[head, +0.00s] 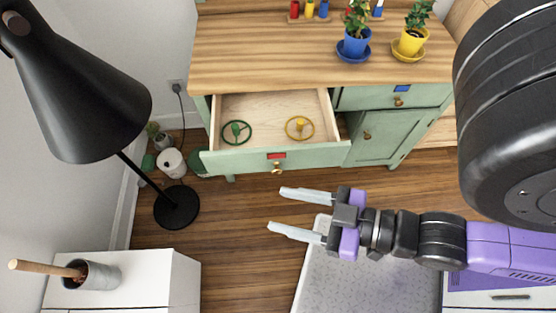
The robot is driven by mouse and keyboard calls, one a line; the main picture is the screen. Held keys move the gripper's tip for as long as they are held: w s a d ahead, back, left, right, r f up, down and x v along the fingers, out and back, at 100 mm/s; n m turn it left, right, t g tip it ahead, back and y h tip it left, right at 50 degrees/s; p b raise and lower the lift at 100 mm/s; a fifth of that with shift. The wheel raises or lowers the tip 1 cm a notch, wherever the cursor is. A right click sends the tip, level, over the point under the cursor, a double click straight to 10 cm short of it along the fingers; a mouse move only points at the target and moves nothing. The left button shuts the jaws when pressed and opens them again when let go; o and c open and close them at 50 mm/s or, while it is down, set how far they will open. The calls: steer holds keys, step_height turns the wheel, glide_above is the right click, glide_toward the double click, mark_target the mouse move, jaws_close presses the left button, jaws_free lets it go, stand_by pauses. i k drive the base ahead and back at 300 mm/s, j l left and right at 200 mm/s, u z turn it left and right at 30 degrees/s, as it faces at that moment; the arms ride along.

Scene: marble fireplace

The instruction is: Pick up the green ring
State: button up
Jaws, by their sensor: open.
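The green ring (226,140) lies in the left part of an open drawer (285,158), around or against a small green post; I cannot tell if it touches the post. A yellow ring (289,130) lies to its right in the same drawer, with a yellow post at its middle. My gripper (276,210) is open and empty. It is in front of the drawer, below and to the right of the green ring in the picture, with its fingers pointing left.
The drawer belongs to a green cabinet with a wooden top (270,50). Potted plants in a blue pot (354,43) and a yellow pot (411,42) stand on it. A black lamp (85,95) stands at left. A white cabinet (150,285) is at lower left, a speckled surface (345,285) below my gripper.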

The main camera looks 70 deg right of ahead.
mark_target(235, 130)
steer(key=z, duration=1.8)
steer(key=u, duration=1.05)
steer(key=i+l+u, duration=0.15)
steer(key=u, duration=0.3)
steer(key=i+l+u, duration=0.1)
steer(key=u, duration=0.35)
steer(key=i+l+u, duration=0.1)
steer(key=l+u, duration=0.35)
steer(key=j, duration=0.1)
